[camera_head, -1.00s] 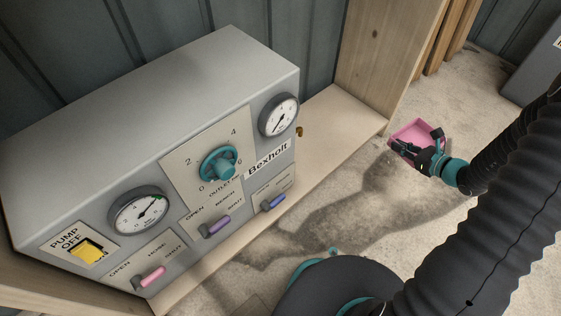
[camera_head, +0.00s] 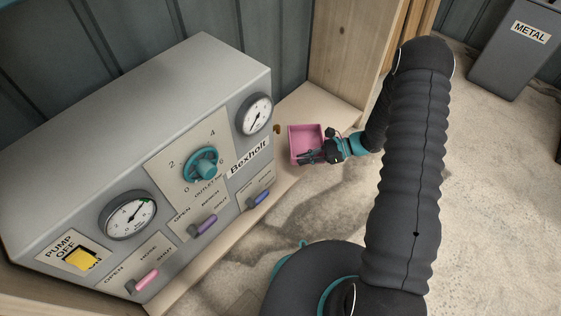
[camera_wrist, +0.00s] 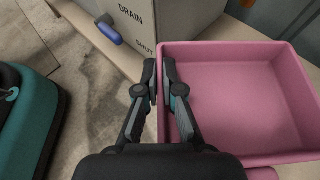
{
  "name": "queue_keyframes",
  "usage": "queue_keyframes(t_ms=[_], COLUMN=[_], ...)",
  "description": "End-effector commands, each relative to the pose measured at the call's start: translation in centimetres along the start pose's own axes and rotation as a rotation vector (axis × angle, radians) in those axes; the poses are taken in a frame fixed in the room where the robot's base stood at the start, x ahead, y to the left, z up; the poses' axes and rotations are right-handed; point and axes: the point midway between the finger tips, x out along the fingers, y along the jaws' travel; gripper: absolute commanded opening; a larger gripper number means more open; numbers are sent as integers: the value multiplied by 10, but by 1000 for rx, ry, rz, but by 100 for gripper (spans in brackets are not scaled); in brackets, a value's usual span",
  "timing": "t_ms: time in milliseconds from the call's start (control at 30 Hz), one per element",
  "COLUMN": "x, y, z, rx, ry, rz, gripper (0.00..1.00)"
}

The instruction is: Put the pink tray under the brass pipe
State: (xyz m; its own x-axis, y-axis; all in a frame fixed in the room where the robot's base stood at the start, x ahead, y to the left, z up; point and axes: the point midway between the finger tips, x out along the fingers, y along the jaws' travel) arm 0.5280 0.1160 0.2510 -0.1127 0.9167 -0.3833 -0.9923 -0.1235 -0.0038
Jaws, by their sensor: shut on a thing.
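The pink tray (camera_head: 306,137) is an open, shallow box in front of the wooden panel, just right of the brass pipe. It also fills the right of the wrist view (camera_wrist: 245,100) and looks empty. My gripper (camera_head: 304,157) is shut on the tray's near wall; in the wrist view its fingers (camera_wrist: 162,85) pinch the left wall. The brass pipe (camera_head: 277,128) is a small stub at the grey console's right side. A small brown-orange bit at the top of the wrist view may be its end. The tray appears beside the pipe; its height is unclear.
The grey console (camera_head: 150,120) with dials, a teal knob and levers stands on the left. A blue lever (camera_wrist: 108,33) is close to my fingers in the wrist view. A wooden panel (camera_head: 345,60) stands behind the tray. A grey METAL bin (camera_head: 515,55) is at the far right.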

Motion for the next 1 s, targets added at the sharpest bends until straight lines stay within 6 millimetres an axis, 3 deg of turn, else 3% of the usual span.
queue_keyframes(t_ms=[100,400,667,1000], x=[28,84,99,112], y=[-9,-32,-38,-38], z=[-6,-17,-22,-56], rx=[0,1,3,2], ry=[-1,0,-1,-1], rz=[3,-1,-4,-4], gripper=[0,0,0,0])
